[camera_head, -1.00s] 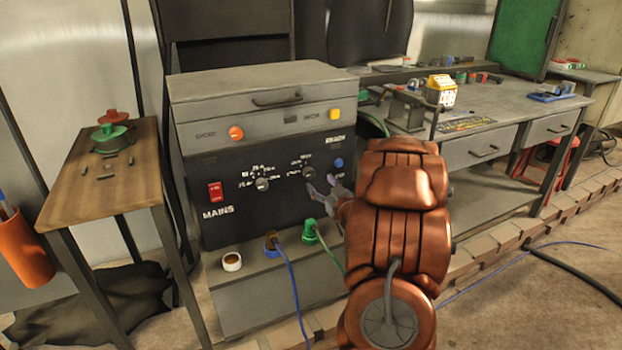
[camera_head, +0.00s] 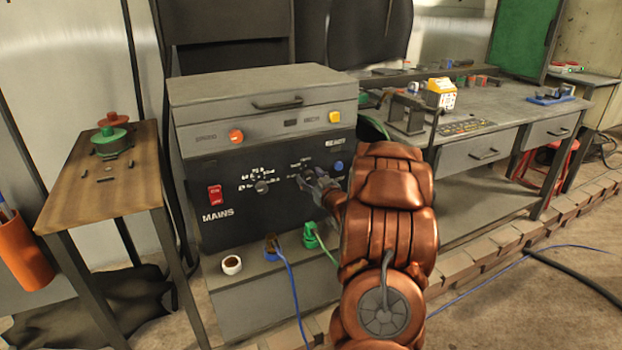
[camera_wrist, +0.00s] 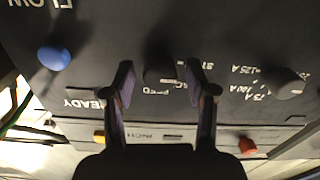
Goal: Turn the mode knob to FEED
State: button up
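The machine's dark control panel (camera_head: 230,170) faces me. The mode knob (camera_wrist: 160,62) is a dark round knob in the upper middle of the wrist view, which shows the panel upside down. A FEED label lies just below it there; its pointer direction is too dark to tell. My gripper (camera_head: 312,181) is at the panel's right half and hides most of this knob in the head view. In the wrist view my gripper (camera_wrist: 160,80) is open, one finger on each side of the knob, with visible gaps. I cannot tell how deep the fingertips reach.
A second knob (camera_head: 262,186) with printed settings is to the left. A blue button (camera_head: 337,165) is close on the right. The red MAINS switch (camera_head: 215,194) is at the far left of the panel. Green (camera_head: 311,238) and blue-cabled (camera_head: 271,246) plugs stand below.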

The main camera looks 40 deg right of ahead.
grip_shut()
jog(key=shift+m+p, duration=0.3)
jog(key=shift+p, duration=0.15)
jog(key=m+p, duration=0.2)
jog(key=p, duration=0.1)
jog(key=shift+r+m, duration=0.25)
jog(key=shift+m, duration=0.05)
jog(key=m+p, duration=0.3)
jog(key=m, duration=0.1)
jog(key=shift+d+f+m+p, duration=0.1)
jog(key=shift+m+p, duration=0.2)
jog(key=shift+p, duration=0.1)
jog(key=m+p, duration=0.1)
jog(key=m, duration=0.1)
jog(key=m+p, duration=0.1)
jog(key=m, duration=0.1)
jog(key=shift+f+m, duration=0.2)
jog(key=shift+m, duration=0.1)
jog(key=m, duration=0.5)
jog(key=shift+f+m, duration=0.1)
jog(key=shift+m, duration=0.3)
